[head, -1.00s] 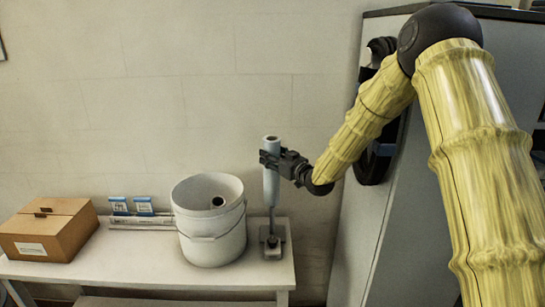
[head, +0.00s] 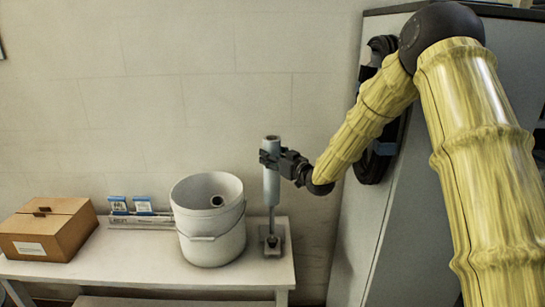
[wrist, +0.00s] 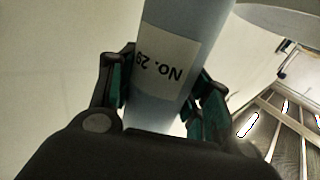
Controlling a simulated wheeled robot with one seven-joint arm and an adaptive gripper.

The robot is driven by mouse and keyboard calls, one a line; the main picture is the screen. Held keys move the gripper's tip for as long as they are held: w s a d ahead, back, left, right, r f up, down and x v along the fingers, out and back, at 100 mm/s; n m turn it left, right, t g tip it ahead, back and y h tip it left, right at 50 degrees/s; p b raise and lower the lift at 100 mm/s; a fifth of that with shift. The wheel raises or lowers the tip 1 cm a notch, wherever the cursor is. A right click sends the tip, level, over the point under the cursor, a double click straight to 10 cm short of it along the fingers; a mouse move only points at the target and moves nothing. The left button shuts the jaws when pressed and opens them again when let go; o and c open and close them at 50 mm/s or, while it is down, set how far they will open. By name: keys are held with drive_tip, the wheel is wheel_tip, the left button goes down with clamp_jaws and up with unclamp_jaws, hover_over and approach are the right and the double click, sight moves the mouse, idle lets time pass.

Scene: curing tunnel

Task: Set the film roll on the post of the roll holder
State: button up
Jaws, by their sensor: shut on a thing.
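The film roll (head: 271,187) is a pale blue-grey upright cylinder at the right end of the white table in the head view. My gripper (head: 270,160) is shut on its upper part. In the wrist view the film roll (wrist: 172,62) stands between the two fingers of my gripper (wrist: 158,95), with a white label reading "No. 29". The roll holder (head: 273,243) has a flat base on the table, and its thin post (head: 271,222) shows below the roll's lower end. The roll appears lined up over the post; whether the post's tip is inside it is hidden.
A white bucket (head: 210,240) stands close to the left of the holder. A cardboard box (head: 45,235) and small blue-and-white packets (head: 130,205) are farther left on the white table (head: 150,270). A grey cabinet (head: 400,230) stands to the right.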

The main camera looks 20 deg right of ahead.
sight(277, 194)
drive_tip(key=shift+f+b, duration=4.1)
drive_tip(key=shift+f, duration=2.65)
drive_tip(key=shift+f+b, duration=0.35)
drive_tip(key=shift+f, duration=0.25)
drive_tip(key=o, duration=1.3)
drive_tip(key=shift+s, duration=0.1)
drive_tip(key=v, duration=1.2)
